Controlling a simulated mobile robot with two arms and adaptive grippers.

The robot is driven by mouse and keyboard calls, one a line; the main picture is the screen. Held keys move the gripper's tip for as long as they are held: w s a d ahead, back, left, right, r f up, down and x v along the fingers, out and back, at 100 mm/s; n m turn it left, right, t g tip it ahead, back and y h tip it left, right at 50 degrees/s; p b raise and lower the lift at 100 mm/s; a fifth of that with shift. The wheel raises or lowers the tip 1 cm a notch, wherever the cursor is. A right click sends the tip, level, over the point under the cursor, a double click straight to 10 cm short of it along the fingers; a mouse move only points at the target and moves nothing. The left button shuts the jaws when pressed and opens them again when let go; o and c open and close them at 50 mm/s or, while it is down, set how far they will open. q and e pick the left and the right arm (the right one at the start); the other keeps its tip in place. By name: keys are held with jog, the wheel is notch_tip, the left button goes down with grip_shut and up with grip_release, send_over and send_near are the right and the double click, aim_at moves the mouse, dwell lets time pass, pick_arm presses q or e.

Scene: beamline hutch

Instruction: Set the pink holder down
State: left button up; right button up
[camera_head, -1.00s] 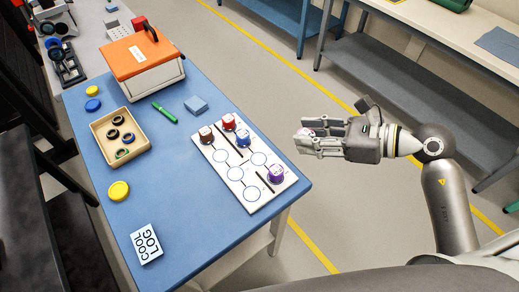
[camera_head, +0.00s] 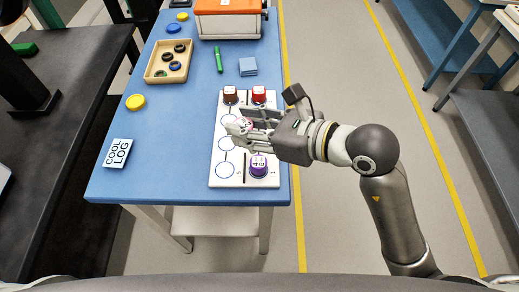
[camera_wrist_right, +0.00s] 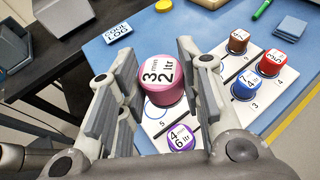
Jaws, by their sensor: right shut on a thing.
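The pink holder (camera_wrist_right: 161,83) is between the fingers of my right gripper (camera_wrist_right: 155,95) in the right wrist view, its labelled top facing the camera. In the head view my right gripper (camera_head: 240,122) is over the white board (camera_head: 214,178), and only a little of the pink holder shows. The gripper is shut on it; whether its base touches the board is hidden. The board has printed circles. A purple holder (camera_head: 258,166) stands at its near right; brown (camera_head: 230,95) and red (camera_head: 259,95) holders stand at its far end. A blue holder (camera_wrist_right: 246,87) shows in the wrist view.
A wooden tray of rings (camera_head: 150,76), a yellow disc (camera_head: 135,102), a green marker (camera_head: 219,60), blue pads (camera_head: 248,67) and a COOL LOG card (camera_head: 118,153) lie on the blue table (camera_head: 175,170). An orange-lidded box (camera_head: 227,25) stands at the back.

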jog(key=s+a+r+b, duration=0.1)
jog(key=s+a+b, duration=0.15)
jog(key=a, duration=0.45)
jog(key=w+d+f, duration=0.1)
jog(key=d, duration=0.1)
jog(key=w+d+f, duration=0.1)
jog(key=w+d, duration=0.1)
jog(key=w+d+f+p, duration=0.1)
jog(key=w, duration=0.1)
jog(key=shift+d+f, duration=0.2)
jog(key=shift+d, duration=0.2)
jog(key=w+d+f, duration=0.2)
jog(key=f, duration=0.1)
jog(key=w+d+f, duration=0.1)
jog(key=shift+d+f, duration=0.1)
jog(key=shift+f, duration=0.3)
jog(key=shift+w+d+f, duration=0.3)
jog(key=shift+w+f, duration=0.05)
jog(key=shift+f, duration=0.15)
notch_tip(320, 180, down, 4)
jog(key=shift+w+d+r, duration=0.1)
jog(key=shift+d+r, duration=0.05)
jog(key=shift+r, duration=0.1)
pick_arm(q)
notch_tip(320, 180, down, 2)
jog(key=shift+w+f, duration=0.1)
